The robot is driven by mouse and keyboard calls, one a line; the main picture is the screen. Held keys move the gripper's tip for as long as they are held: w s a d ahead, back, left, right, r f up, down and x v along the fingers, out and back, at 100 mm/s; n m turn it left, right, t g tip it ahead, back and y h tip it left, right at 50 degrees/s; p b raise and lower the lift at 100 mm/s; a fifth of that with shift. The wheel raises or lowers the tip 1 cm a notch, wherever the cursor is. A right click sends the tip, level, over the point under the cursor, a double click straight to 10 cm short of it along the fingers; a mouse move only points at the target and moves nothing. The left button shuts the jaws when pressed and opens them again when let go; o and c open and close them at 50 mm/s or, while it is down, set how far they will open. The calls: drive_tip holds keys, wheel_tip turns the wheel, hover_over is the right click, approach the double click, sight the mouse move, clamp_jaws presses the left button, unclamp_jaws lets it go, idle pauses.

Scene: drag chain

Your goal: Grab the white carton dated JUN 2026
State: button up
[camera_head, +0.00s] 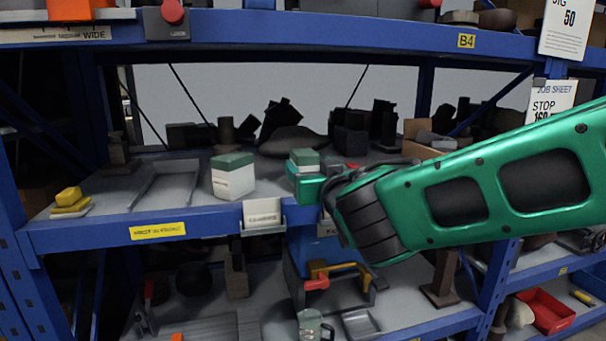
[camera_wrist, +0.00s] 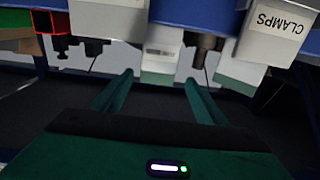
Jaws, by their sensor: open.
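Two white cartons with green tops stand on the middle shelf. The left carton (camera_head: 233,180) is in full view. The right carton (camera_head: 304,158) is partly hidden behind my gripper (camera_head: 308,187). In the wrist view, which looks upside down, a white carton with print (camera_wrist: 162,42) lies ahead between the two spread fingers of my gripper (camera_wrist: 159,80). Another white and green carton (camera_wrist: 240,68) is to the right there. My gripper is open and empty. I cannot read a date on either carton.
A label holder marked CLAMPS (camera_wrist: 277,33) hangs on the blue shelf edge, also in the head view (camera_head: 263,215). A grey tray (camera_head: 163,187) and yellow blocks (camera_head: 70,202) are left on the shelf. Dark parts (camera_head: 285,130) stand behind. The upper shelf beam (camera_head: 330,38) runs above.

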drive_tip(key=x, duration=0.8)
drive_tip(key=shift+w+d, duration=0.1)
drive_tip(key=shift+d, duration=0.15)
drive_tip(key=c, duration=1.3)
drive_tip(key=shift+r, duration=0.1)
